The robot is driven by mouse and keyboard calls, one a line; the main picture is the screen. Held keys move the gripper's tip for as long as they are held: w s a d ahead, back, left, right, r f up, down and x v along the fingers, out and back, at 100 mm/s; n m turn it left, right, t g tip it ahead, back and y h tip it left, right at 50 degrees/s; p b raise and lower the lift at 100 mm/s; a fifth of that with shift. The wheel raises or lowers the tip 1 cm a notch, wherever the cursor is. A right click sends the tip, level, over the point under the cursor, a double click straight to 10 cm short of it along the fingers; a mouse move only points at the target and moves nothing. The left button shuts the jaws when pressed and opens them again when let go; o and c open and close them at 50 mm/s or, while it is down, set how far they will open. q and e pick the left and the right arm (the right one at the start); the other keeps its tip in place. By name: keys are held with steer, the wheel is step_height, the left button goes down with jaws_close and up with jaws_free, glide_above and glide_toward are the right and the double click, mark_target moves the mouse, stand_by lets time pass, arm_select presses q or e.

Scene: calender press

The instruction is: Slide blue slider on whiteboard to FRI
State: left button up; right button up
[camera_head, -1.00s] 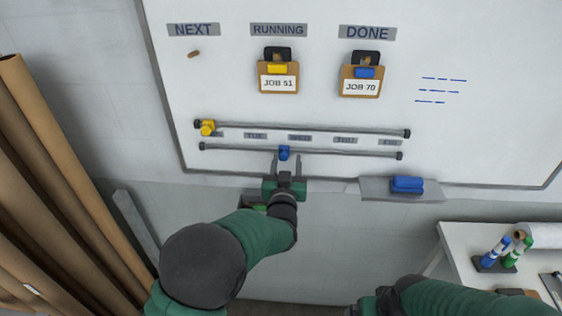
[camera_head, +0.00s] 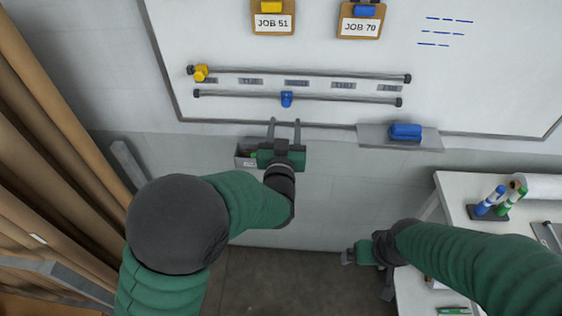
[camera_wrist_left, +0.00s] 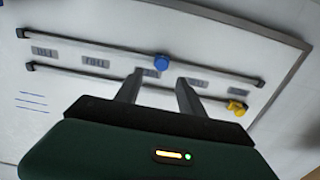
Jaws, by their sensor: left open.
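The blue slider (camera_head: 287,99) sits near the middle of the lower rail (camera_head: 345,100) on the whiteboard (camera_head: 220,30), below the WED label (camera_head: 296,83). The FRI label (camera_head: 389,88) is at the right end of the label row. My left gripper (camera_head: 284,122) is open and empty, its two fingers pointing up just below the blue slider, apart from it. In the left wrist view, the board appears turned round: the blue slider (camera_wrist_left: 161,62) shows beyond the fingers and the FRI label (camera_wrist_left: 45,51) is at left. My right gripper (camera_head: 350,256) is low, its jaws unclear.
A yellow slider (camera_head: 200,73) is at the left end of the upper rail. A tray with a blue eraser (camera_head: 405,131) juts out under the board at right. A small grey box (camera_head: 246,153) is behind my left gripper. A white table (camera_head: 455,190) with markers stands at right.

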arm_select(q)
steer(key=s+a, duration=0.1)
steer(key=s, duration=1.1)
steer(key=shift+b, duration=0.35)
arm_select(e)
steer(key=shift+a+f, duration=0.3)
steer(key=shift+a, duration=0.15)
arm_select(q)
steer(key=shift+w+a, duration=0.1)
steer(key=shift+a, duration=0.15)
arm_select(e)
steer(key=shift+f, duration=0.1)
